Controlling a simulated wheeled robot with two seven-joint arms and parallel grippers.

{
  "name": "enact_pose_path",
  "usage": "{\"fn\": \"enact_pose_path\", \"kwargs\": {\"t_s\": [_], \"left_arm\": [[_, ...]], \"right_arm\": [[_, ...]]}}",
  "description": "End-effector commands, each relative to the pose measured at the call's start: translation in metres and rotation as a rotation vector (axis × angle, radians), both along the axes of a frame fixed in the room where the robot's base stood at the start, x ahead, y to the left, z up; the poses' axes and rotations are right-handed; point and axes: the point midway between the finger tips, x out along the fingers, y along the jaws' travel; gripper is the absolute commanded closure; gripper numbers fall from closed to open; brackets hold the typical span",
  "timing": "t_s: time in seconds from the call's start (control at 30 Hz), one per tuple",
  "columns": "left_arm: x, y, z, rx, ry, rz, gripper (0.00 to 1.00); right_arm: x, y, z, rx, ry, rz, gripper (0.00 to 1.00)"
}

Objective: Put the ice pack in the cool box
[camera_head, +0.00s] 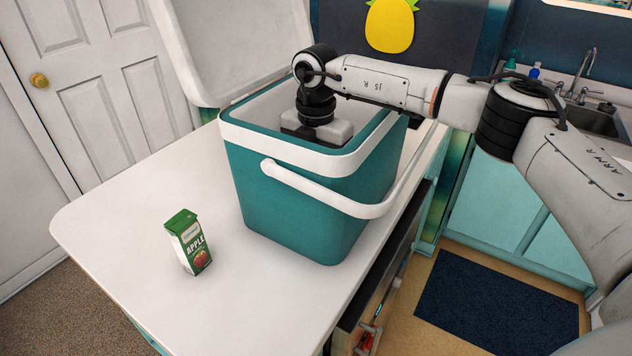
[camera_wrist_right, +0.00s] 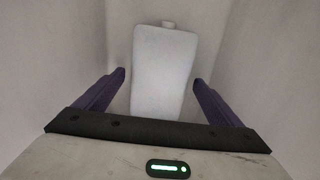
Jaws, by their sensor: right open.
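The teal cool box (camera_head: 300,205) with a white rim stands on the white counter, its lid open at the back. My right arm reaches down into it, and the right gripper's body shows inside the rim in the head view; its fingers are hidden there by the box wall. In the right wrist view the right gripper (camera_wrist_right: 158,90) is open, with a purple finger on each side. The white ice pack (camera_wrist_right: 163,75), with a small cap, lies inside the box between and beyond the fingers, with gaps to both. My left gripper is not in view.
A green and white apple juice carton (camera_head: 188,242) stands on the counter (camera_head: 130,215) left of the box. The box's white handle (camera_head: 330,200) hangs across its front. A sink (camera_head: 600,120) is at the back right.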

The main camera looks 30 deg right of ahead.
Motion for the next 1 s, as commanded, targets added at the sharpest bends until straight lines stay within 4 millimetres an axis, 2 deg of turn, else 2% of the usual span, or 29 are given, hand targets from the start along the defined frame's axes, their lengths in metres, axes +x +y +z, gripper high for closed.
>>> {"fn": "enact_pose_path", "kwargs": {"t_s": [0.17,0.4,0.53,0.7,1.0], "left_arm": [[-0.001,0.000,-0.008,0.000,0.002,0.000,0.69],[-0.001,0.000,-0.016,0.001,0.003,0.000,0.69],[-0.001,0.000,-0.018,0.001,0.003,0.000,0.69],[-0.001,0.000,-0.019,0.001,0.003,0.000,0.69],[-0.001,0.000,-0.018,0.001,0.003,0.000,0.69]], "right_arm": [[0.002,0.001,0.029,0.002,-0.007,0.001,0.11],[0.001,0.001,0.081,0.001,-0.006,0.000,0.11],[0.001,0.001,0.102,0.001,-0.004,0.001,0.11],[0.000,0.001,0.116,0.001,-0.002,0.001,0.11],[0.000,0.001,0.118,0.001,0.000,0.001,0.11]]}}
